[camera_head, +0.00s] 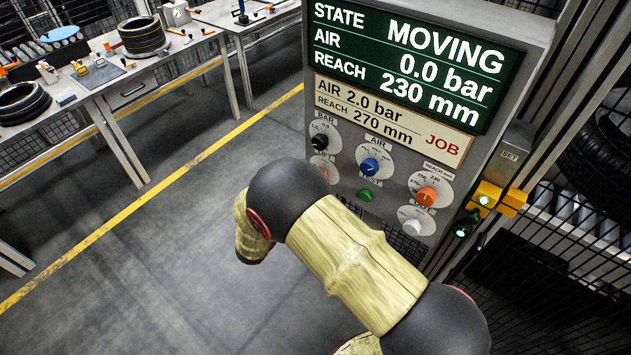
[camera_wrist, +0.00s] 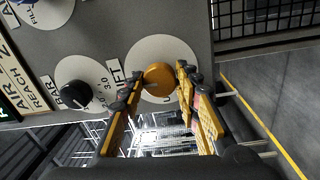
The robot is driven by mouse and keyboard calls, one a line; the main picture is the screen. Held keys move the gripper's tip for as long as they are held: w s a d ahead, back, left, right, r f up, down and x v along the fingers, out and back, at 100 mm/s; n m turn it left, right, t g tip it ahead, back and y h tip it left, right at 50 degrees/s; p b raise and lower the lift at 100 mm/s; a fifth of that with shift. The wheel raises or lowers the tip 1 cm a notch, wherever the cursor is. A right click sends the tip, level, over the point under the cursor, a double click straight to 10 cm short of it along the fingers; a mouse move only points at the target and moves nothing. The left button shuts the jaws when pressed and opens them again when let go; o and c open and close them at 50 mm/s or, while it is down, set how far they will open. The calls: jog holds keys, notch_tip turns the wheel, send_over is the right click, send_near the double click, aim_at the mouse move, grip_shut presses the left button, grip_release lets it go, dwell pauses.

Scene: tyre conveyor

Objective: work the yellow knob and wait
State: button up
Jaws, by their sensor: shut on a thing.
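The yellow knob (camera_wrist: 158,80) sits on a white round dial labelled "LIFT", partly covered, in the wrist view. My gripper (camera_wrist: 159,82) has one finger on each side of the knob and is shut on it. In the head view my arm hides my gripper and most of this dial; a bit of the knob (camera_head: 323,174) shows. The screen (camera_head: 410,65) reads STATE MOVING, AIR 0.0 bar, REACH 230 mm. The card (camera_head: 390,115) below it reads AIR 2.0 bar, REACH 270 mm, JOB.
Close by are a black BAR knob (camera_wrist: 76,97), a blue AIR knob (camera_head: 370,167), an orange REACH knob (camera_head: 426,196), a green button (camera_head: 366,195) and a white knob (camera_head: 412,227). A yellow box (camera_head: 497,198) has a lit green lamp. Benches with tyres stand left; mesh fencing right.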

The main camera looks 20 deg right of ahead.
jog(key=shift+f, duration=0.1)
jog(key=o, duration=1.2)
jog(key=shift+c, duration=0.2)
jog(key=v, duration=1.2)
